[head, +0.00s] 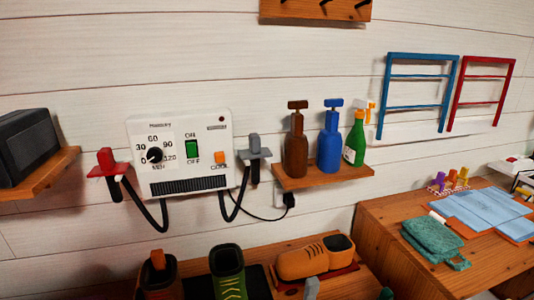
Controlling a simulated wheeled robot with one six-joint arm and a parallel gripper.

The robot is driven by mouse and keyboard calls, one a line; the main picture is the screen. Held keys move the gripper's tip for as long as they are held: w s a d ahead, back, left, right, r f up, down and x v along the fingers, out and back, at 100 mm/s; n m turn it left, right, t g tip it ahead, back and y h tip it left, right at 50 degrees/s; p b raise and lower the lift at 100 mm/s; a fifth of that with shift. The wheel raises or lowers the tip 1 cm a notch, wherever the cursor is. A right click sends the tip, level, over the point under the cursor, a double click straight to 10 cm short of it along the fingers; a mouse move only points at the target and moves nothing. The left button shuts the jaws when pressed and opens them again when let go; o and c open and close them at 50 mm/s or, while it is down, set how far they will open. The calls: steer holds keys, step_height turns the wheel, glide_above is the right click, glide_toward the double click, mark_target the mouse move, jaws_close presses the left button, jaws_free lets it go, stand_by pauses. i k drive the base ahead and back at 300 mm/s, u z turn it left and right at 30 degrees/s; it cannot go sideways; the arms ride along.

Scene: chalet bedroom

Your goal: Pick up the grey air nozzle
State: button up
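The grey air nozzle (254,143) hangs upright at the right side of a white wall-mounted timer box (180,153). It has a grey head, a dark grip below and a black hose running down and back to the box. A red air nozzle (105,161) hangs at the box's left side.
A small wall shelf (323,177) with brown, blue and green bottles stands close right of the nozzle. Shoes, including an orange one (302,258), sit on the bench below. A desk (385,225) with cloths is at right. A dark box (28,147) sits on the left shelf.

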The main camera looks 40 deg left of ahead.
mark_target(255, 152)
steer(key=u, duration=0.3)
steer(key=i, duration=0.7)
steer(key=u, duration=0.6)
